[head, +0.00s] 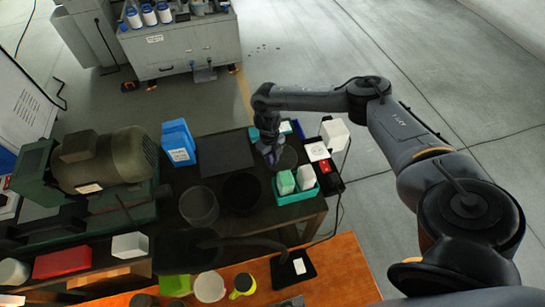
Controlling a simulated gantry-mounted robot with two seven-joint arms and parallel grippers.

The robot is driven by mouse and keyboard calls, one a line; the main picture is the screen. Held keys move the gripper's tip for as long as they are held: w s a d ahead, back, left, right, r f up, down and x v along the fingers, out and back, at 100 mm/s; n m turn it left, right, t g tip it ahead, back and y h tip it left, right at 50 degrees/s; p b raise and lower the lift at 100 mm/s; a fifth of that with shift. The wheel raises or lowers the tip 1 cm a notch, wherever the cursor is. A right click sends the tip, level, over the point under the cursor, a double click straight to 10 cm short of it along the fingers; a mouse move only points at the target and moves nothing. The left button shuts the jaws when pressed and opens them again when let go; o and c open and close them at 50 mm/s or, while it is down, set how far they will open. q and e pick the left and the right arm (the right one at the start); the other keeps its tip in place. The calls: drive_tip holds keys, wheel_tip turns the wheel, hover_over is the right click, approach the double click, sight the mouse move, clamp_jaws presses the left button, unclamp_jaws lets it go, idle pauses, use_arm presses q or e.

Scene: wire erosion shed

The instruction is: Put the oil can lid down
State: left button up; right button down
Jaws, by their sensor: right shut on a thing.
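My right gripper (272,155) reaches down over the back right of the dark workbench (222,222). It is shut at a dark round disc (288,158), which looks like the oil can lid. The disc is low, close to the bench top; I cannot tell whether it touches. The fingertips are small and partly hidden by the wrist. A round grey open container (198,205) and a black round container (242,195) stand to the left; I cannot tell whether either is the oil can. My left gripper is not in view.
A teal tray (297,199) with green and white boxes is just in front of the gripper. A red-and-black item (325,167) and a white box (335,134) are to its right. A flat dark panel (226,153), blue bin (178,142) and large motor (108,162) lie left.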

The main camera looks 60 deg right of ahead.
drive_tip(key=shift+f, duration=0.15)
drive_tip(key=c, duration=1.1)
unclamp_jaws()
drive_tip(key=shift+r, duration=0.25)
drive_tip(key=r, duration=0.4)
drive_tip(key=w+r, duration=0.1)
drive_tip(key=r, duration=0.1)
drive_tip(key=shift+d+b, duration=0.15)
drive_tip(key=shift+b, duration=0.2)
drive_tip(key=r+p, duration=0.1)
drive_tip(key=r, duration=0.2)
drive_tip(key=r+p, duration=0.1)
drive_tip(key=r, duration=0.1)
drive_tip(key=shift+w+d+r+p, duration=0.1)
drive_tip(key=shift+w+r+p, duration=0.1)
drive_tip(key=shift+r+p, duration=0.15)
